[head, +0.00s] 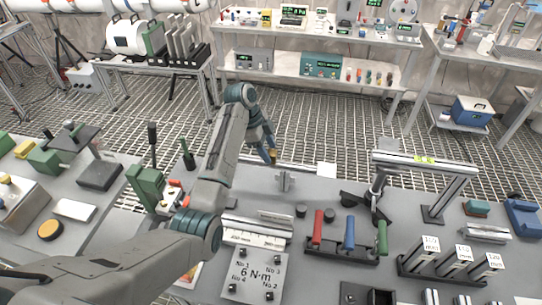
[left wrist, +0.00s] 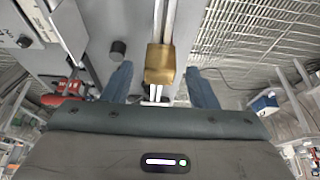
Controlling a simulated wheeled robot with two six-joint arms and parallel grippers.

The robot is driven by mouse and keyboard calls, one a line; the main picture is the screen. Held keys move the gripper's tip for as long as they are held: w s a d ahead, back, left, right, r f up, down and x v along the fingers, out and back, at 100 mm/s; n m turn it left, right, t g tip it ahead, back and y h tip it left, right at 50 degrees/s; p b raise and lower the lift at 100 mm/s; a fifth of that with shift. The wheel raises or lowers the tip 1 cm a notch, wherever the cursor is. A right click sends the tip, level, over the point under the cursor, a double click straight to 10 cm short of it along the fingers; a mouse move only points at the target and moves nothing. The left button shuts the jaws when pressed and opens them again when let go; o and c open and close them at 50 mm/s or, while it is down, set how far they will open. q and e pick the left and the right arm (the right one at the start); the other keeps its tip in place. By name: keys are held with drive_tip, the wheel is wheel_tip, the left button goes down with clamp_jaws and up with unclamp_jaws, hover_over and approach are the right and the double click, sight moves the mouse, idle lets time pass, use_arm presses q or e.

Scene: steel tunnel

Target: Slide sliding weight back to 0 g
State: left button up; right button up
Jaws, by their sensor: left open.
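The sliding weight is a brass block (left wrist: 160,64) on a narrow pale beam (left wrist: 170,20) in the left wrist view. A small brass patch of it shows beside the fingertips in the head view (head: 273,154). My left gripper (head: 268,152) is open at the far edge of the bench, mostly seen from behind. In the left wrist view its two fingers (left wrist: 160,84) stand apart, one on each side of the brass block, with a visible gap to each side. Any scale marks on the beam are too small to read. My right gripper is not in view.
On the near bench are a torque plate (head: 256,272), a rack with red, blue and green handles (head: 340,250) and a metal arch stand (head: 432,168). Grated floor lies beyond the bench.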

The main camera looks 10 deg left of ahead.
use_arm(q)
drive_tip(key=shift+b+v, duration=0.3)
drive_tip(key=shift+v, duration=0.75)
drive_tip(key=p+v, duration=0.3)
drive_tip(key=v, duration=0.2)
drive_tip(key=shift+r, duration=0.4)
drive_tip(key=shift+f, duration=0.1)
drive_tip(key=shift+s, duration=0.1)
